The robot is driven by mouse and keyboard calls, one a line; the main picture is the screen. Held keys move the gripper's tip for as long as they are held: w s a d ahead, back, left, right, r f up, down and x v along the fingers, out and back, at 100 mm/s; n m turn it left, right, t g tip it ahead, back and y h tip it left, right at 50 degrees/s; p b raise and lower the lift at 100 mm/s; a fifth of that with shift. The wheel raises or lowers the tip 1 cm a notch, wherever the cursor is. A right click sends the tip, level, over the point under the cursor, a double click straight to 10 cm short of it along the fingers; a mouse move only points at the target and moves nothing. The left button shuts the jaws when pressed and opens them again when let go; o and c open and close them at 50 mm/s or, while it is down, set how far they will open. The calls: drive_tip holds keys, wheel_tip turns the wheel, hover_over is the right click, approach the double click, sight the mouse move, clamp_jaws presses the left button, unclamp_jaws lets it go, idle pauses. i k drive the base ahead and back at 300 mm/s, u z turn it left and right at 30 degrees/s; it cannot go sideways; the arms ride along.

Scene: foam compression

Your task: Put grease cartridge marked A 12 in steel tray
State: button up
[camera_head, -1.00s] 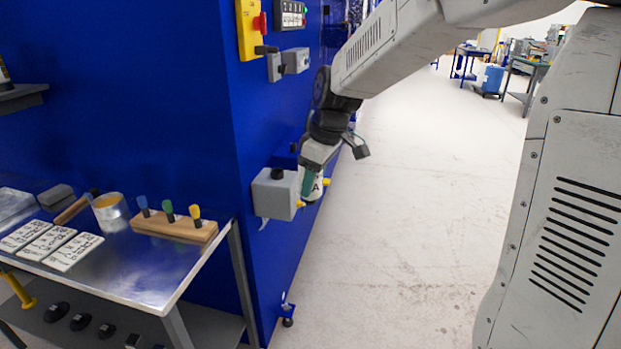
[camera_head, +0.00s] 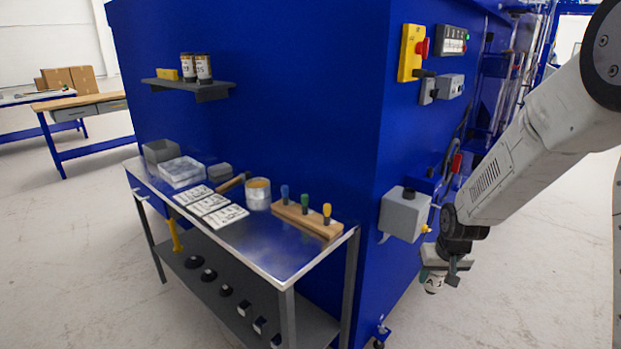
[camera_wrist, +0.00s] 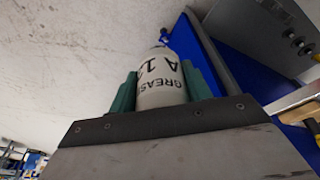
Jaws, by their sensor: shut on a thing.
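My gripper (camera_head: 434,278) is shut on a pale cartridge (camera_wrist: 161,92), held clear of any surface to the right of the grey box on the blue machine. In the wrist view, green fingers clasp both sides. Its dark lettering reads "GREASE" and "A 1"; the rest of the number curves out of sight. In the head view the cartridge is small, below my gripper. A grey open-topped container (camera_head: 160,151) stands at the far left of the metal bench; I cannot tell whether it is the steel tray.
The bench (camera_head: 262,258) also holds a clear box (camera_head: 181,171), label cards (camera_head: 209,204), a can (camera_head: 258,192) and a wooden tool block (camera_head: 308,217). The grey control box (camera_head: 403,213) juts out near my gripper.

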sight(181, 169)
drive_tip(key=k, duration=0.9)
drive_tip(key=u, duration=2.1)
drive_tip(key=i, duration=4.65)
drive_tip(key=z, duration=2.25)
drive_tip(key=i, duration=0.1)
drive_tip(key=z, duration=0.5)
